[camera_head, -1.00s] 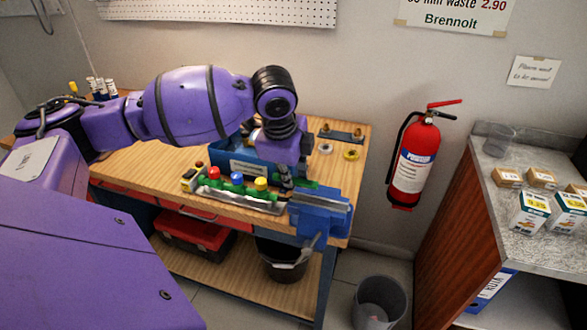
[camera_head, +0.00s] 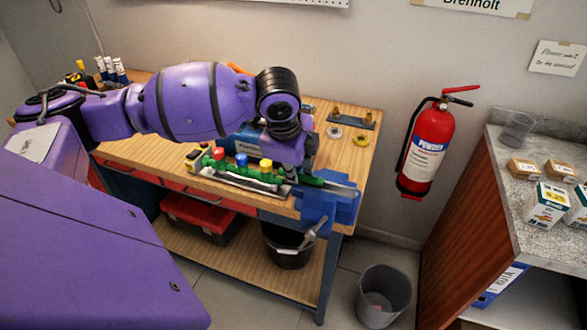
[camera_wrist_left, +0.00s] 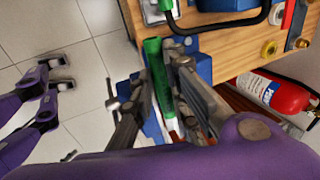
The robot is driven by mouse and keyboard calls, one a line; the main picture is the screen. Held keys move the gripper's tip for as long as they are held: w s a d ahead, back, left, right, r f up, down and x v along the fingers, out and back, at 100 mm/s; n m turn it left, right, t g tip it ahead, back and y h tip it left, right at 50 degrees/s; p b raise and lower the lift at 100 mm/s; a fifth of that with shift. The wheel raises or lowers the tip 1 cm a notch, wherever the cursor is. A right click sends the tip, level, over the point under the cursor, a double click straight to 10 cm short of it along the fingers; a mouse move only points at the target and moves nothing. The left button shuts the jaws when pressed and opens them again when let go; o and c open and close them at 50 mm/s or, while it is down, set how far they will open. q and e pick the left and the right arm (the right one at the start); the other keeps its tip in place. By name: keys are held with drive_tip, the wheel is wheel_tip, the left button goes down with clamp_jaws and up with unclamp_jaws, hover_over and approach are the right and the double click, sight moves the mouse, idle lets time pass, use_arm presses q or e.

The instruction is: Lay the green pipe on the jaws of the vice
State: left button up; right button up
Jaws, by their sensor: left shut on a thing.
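The blue vice (camera_head: 338,205) with grey jaws is fixed at the right front corner of the workbench. My left gripper (camera_head: 297,176) is beside and above the vice, partly hidden behind my own wrist. It is shut on the green pipe (camera_head: 312,182), whose visible end reaches over the left part of the jaws. I cannot tell whether the pipe touches the jaws.
A green manifold with red, blue and yellow knobs (camera_head: 241,161) stands left of the vice. A blue bin (camera_head: 247,140) is behind it, partly hidden by my arm. A fire extinguisher (camera_head: 428,150) hangs on the wall at the right. A grey waste bin (camera_head: 383,297) stands on the floor.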

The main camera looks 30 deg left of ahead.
use_arm(q)
drive_tip(key=f, duration=0.1)
drive_tip(key=s+f, duration=0.1)
drive_tip(key=shift+d+f+g, duration=0.15)
drive_tip(key=shift+f+g, duration=0.15)
drive_tip(key=o, duration=0.8)
drive_tip(key=shift+o, duration=0.3)
drive_tip(key=shift+w+f, duration=0.1)
drive_tip(key=shift+f, duration=0.05)
drive_tip(key=shift+w+f, duration=0.1)
drive_tip(key=shift+w, duration=0.25)
drive_tip(key=shift+r, duration=0.25)
use_arm(e)
drive_tip(key=shift+s+d+f, duration=0.15)
drive_tip(key=shift+s+f, duration=0.1)
drive_tip(key=shift+f, duration=0.2)
use_arm(q)
drive_tip(key=shift+r, duration=0.2)
use_arm(e)
drive_tip(key=shift+w+a+r, duration=0.15)
drive_tip(key=shift+a, duration=0.05)
use_arm(q)
drive_tip(key=shift+r, duration=0.2)
drive_tip(key=v, duration=1.1)
drive_tip(key=shift+r, duration=0.4)
use_arm(e)
drive_tip(key=shift+d, duration=0.1)
